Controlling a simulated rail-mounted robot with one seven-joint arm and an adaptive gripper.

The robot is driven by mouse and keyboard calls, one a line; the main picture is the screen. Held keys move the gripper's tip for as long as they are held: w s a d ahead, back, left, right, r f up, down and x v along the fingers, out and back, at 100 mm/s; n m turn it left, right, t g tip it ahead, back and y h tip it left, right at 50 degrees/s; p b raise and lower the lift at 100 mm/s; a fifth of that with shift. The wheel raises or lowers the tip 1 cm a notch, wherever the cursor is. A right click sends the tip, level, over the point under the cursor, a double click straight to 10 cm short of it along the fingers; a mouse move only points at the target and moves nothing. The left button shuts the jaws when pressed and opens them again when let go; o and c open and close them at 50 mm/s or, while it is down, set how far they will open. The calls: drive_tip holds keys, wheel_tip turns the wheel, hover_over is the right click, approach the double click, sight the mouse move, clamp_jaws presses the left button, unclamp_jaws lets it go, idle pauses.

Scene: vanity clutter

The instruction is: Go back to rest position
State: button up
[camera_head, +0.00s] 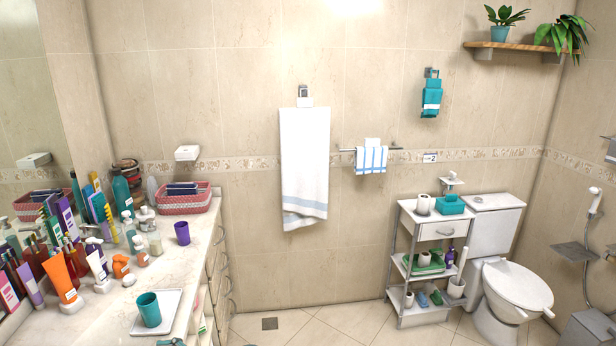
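My gripper and arm do not show in the head view, so whether it is open or holding anything is hidden. The vanity counter (105,318) runs along the left. A teal cup (149,309) stands upright on a white square tray (172,303) near its front edge. A purple cup (182,233) stands farther back on the bare counter. A small dark and teal thing (171,342) is cut off by the bottom edge of the picture, and I cannot tell what it is.
Several bottles and tubes, including an orange tube (58,274), crowd the counter's left side. A pink basket (184,202) sits at its far end. A white shelf cart (437,230) and a toilet (513,285) stand at the right. The floor (345,322) between is clear.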

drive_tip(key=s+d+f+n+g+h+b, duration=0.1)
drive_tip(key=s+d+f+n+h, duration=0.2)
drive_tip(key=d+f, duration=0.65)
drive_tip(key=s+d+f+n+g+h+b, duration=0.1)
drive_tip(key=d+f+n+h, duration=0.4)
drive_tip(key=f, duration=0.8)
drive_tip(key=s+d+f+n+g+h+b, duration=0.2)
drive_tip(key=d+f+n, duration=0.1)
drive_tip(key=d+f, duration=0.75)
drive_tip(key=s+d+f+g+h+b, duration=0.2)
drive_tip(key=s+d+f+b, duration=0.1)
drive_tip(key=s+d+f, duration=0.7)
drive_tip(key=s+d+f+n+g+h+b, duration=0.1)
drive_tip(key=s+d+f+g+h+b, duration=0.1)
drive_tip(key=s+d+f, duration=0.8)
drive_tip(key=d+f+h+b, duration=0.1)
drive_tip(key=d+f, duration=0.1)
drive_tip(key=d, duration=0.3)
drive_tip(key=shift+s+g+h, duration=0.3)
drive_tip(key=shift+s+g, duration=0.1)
